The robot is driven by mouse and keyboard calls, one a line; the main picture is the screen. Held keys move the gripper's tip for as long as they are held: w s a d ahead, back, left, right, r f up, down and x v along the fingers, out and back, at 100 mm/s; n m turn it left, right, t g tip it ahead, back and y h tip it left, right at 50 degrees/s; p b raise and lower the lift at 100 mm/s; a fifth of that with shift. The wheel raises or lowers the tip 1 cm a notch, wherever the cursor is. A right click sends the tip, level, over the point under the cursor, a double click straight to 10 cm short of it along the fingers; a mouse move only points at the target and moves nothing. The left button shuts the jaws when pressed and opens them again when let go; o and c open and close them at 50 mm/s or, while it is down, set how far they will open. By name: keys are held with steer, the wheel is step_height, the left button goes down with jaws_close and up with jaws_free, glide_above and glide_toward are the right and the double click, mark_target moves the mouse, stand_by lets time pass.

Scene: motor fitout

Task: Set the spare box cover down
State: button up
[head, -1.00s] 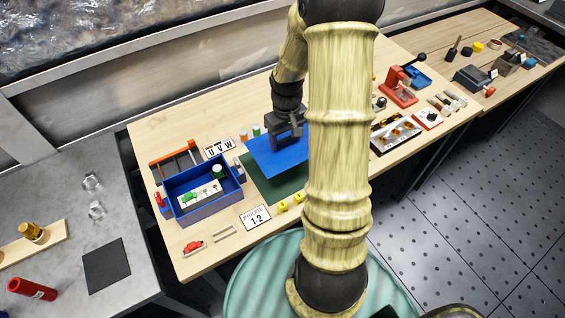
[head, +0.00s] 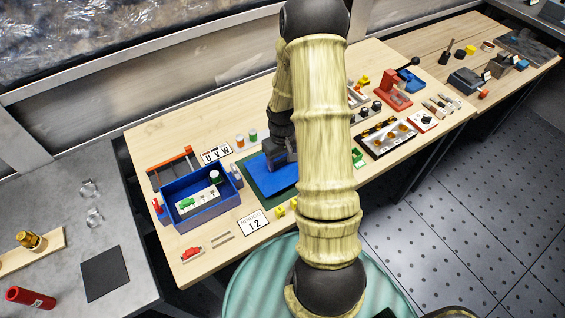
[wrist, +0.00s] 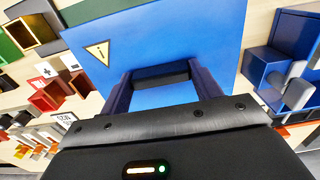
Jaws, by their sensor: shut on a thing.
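The blue box cover (head: 262,176) is a flat plate at the middle of the wooden bench. My gripper (head: 284,157) is shut on it from above. In the wrist view the cover (wrist: 165,30) fills the top middle, bears a yellow warning triangle, and sits between my gripper's fingers (wrist: 163,80). The cover lies flat over a green mat (head: 248,192), whose edge shows around it; I cannot tell if they touch. My arm hides the cover's right part in the head view.
An open blue box (head: 205,208) with terminals inside stands to the left. A U V W plate (head: 216,154) is behind, and a 1-2 card (head: 252,222) in front. Small yellow blocks (head: 281,210) lie at the mat's front edge. A red press (head: 394,92) and trays stand to the right.

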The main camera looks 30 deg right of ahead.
mark_target(282, 160)
steer(key=shift+f, duration=1.2)
steer(key=shift+f, duration=0.2)
steer(key=o, duration=1.3)
steer(key=shift+r, duration=0.15)
step_height(282, 160, up, 12)
steer(key=shift+r+b, duration=0.1)
steer(key=shift+b, duration=0.45)
